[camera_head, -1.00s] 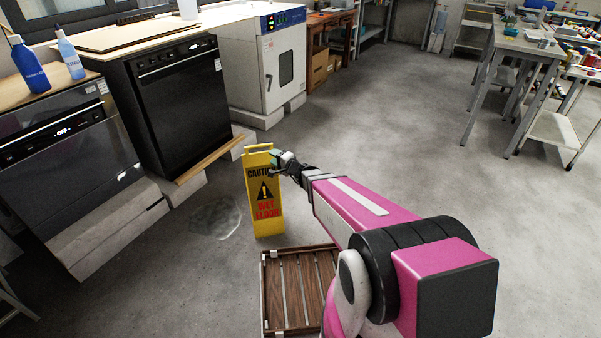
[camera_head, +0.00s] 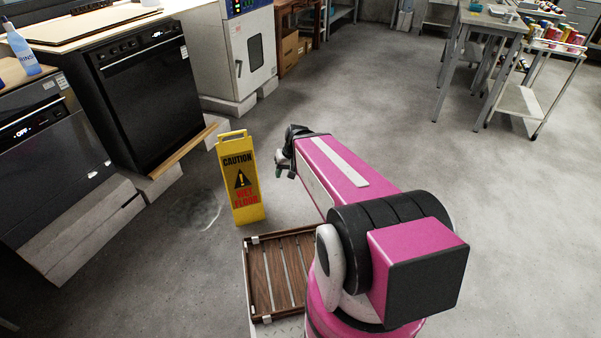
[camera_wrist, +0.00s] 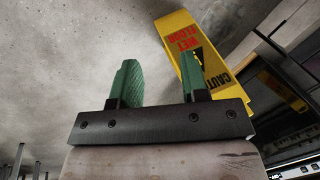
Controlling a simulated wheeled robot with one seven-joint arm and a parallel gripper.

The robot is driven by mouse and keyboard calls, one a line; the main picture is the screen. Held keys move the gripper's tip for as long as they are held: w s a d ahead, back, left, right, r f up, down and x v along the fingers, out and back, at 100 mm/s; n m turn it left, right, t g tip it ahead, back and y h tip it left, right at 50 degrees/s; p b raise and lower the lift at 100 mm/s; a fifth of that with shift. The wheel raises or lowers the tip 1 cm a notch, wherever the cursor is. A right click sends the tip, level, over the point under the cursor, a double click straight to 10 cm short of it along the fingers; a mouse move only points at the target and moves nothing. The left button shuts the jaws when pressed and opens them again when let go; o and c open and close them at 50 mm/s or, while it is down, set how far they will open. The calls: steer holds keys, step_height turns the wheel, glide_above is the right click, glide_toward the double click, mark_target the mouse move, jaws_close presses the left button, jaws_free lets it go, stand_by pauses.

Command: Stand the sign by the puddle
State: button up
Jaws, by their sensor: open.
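The yellow caution sign (camera_head: 239,180) stands upright on the grey floor in the head view, its "wet floor" face towards me. The puddle (camera_head: 203,212) is a faint wet patch on the floor just left of the sign's foot. My gripper (camera_head: 283,163) is to the right of the sign's upper part, apart from it. In the wrist view my gripper (camera_wrist: 158,85) shows two green fingers spread apart with nothing between them. The sign (camera_wrist: 195,60) appears there upside down, behind and to the right of the fingers.
A slatted wooden rack (camera_head: 275,272) sits in front of my base. Black ovens (camera_head: 150,100) on pale blocks line the left side, with a white oven (camera_head: 240,55) behind. A metal table (camera_head: 492,25) and trolley (camera_head: 520,100) stand at right. The middle floor is clear.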

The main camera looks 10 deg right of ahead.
steer(key=s+d+r+h, duration=0.1)
steer(key=s+d+h, duration=0.1)
steer(key=d, duration=0.3)
steer(key=shift+s+d+r+g+h, duration=0.2)
steer(key=shift+s+d+g+h, duration=0.1)
steer(key=shift+h, duration=0.3)
steer(key=shift+a, duration=0.1)
stand_by(0.5)
